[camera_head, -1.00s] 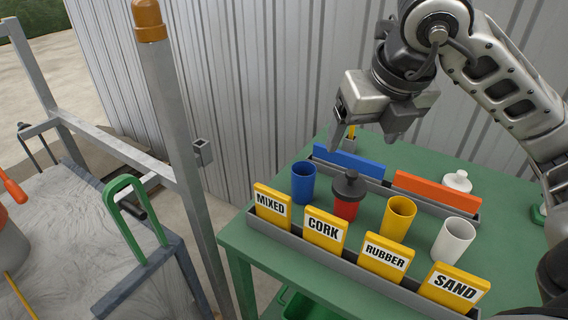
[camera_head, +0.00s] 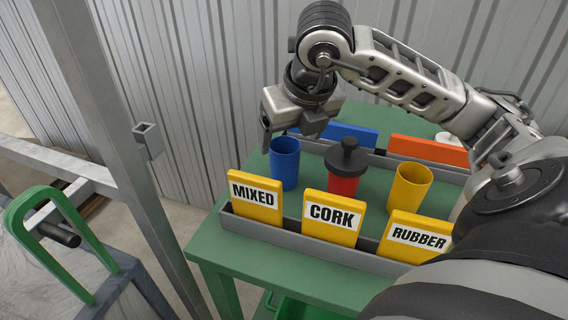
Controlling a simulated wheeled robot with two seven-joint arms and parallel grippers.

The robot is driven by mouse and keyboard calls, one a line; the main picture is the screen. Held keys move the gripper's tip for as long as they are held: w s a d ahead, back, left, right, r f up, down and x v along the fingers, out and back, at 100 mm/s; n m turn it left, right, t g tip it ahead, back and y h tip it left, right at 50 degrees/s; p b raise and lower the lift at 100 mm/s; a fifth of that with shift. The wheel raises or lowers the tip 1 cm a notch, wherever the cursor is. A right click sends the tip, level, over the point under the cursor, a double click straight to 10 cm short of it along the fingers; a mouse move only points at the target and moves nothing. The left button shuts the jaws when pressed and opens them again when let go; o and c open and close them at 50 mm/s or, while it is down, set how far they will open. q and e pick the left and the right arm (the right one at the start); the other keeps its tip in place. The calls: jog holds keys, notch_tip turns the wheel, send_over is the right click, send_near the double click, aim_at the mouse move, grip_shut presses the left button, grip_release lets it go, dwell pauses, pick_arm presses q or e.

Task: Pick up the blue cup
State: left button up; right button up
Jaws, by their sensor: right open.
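The blue cup (camera_head: 284,166) stands upright on the green table (camera_head: 215,246), behind the MIXED sign, with its open mouth up. My right gripper (camera_head: 284,140) is above and just behind the cup, pointing down. Its jaws are open and hold nothing that I can see. One finger shows at the cup's upper left; I cannot tell whether it touches the rim. My left gripper is not in view.
A red cup with a black lid (camera_head: 345,170) and a yellow cup (camera_head: 409,187) stand to the right. Yellow signs in a grey rail (camera_head: 300,240) line the front. Blue (camera_head: 340,133) and orange (camera_head: 428,150) panels stand behind. A grey post (camera_head: 120,150) rises at left.

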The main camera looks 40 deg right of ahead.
aim_at(287, 148)
jog(key=x, duration=0.3)
jog(key=shift+x, duration=2.75)
jog(key=shift+s, duration=0.1)
jog(key=c, duration=1.1)
